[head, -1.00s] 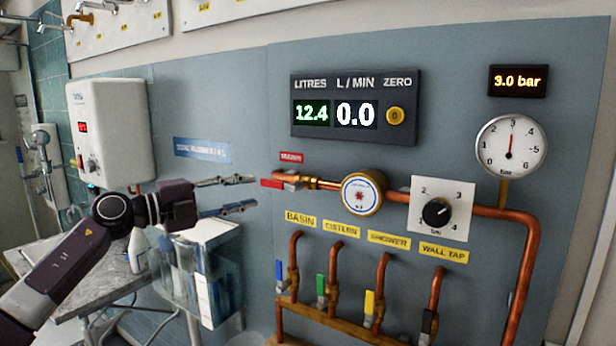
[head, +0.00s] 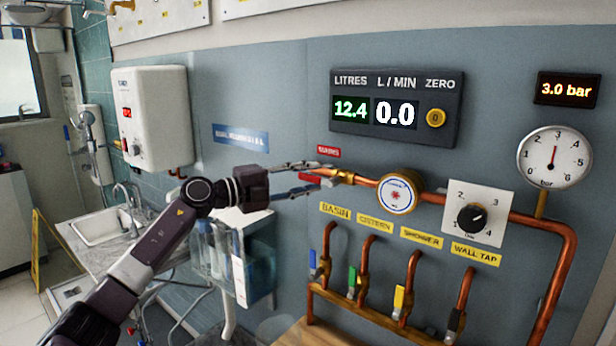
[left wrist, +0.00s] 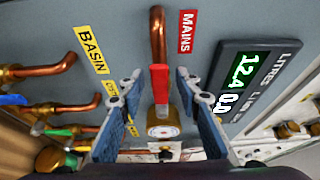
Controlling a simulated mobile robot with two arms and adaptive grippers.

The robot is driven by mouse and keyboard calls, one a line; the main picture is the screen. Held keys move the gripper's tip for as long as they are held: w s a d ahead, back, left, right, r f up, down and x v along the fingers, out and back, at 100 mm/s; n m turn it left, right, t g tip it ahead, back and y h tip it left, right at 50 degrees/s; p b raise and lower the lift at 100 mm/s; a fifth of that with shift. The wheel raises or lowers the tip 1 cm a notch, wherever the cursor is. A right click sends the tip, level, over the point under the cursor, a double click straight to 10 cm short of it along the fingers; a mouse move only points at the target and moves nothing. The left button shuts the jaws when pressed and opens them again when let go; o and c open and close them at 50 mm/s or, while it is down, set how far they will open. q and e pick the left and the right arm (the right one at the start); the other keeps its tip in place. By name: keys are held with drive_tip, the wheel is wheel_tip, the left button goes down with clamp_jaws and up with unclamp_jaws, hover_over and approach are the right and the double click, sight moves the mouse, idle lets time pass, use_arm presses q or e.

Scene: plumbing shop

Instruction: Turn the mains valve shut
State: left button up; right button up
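The mains valve has a red lever (head: 312,178) at the left end of the copper pipe, under the red MAINS label (head: 328,151). The lever lies roughly in line with the pipe. In the left wrist view the red lever (left wrist: 160,83) shows between the two blue-padded fingers. My left gripper (head: 314,177) is open at the lever, one finger above and one below it, with gaps on both sides in the left wrist view (left wrist: 160,105). My right gripper is not in view.
A round meter (head: 397,194) and a pressure dial knob (head: 471,218) sit along the pipe to the right. The display (head: 397,113) reads 12.4 litres and 0.0 L/min; the pressure readout (head: 567,90) shows 3.0 bar. Several coloured branch levers hang below.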

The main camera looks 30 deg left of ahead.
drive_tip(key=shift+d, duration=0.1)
use_arm(q)
clamp_jaws()
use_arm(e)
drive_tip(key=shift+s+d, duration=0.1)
use_arm(q)
drive_tip(key=shift+f, duration=0.2)
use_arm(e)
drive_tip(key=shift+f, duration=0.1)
use_arm(q)
drive_tip(key=d+f+n+t+y+p, duration=0.1)
drive_tip(key=d+f+n+t+y, duration=0.2)
drive_tip(key=n, duration=0.8)
drive_tip(key=d+f+n+t+y+p, duration=0.2)
drive_tip(key=d+f+n+t+y, duration=0.1)
drive_tip(key=n, duration=0.8)
drive_tip(key=shift+s+d+n+y, duration=0.25)
drive_tip(key=shift+n+y, duration=0.05)
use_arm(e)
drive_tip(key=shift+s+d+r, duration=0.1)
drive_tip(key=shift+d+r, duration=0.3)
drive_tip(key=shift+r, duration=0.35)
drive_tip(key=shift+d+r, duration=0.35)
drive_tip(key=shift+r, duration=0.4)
use_arm(q)
drive_tip(key=shift+f, duration=0.1)
unclamp_jaws()
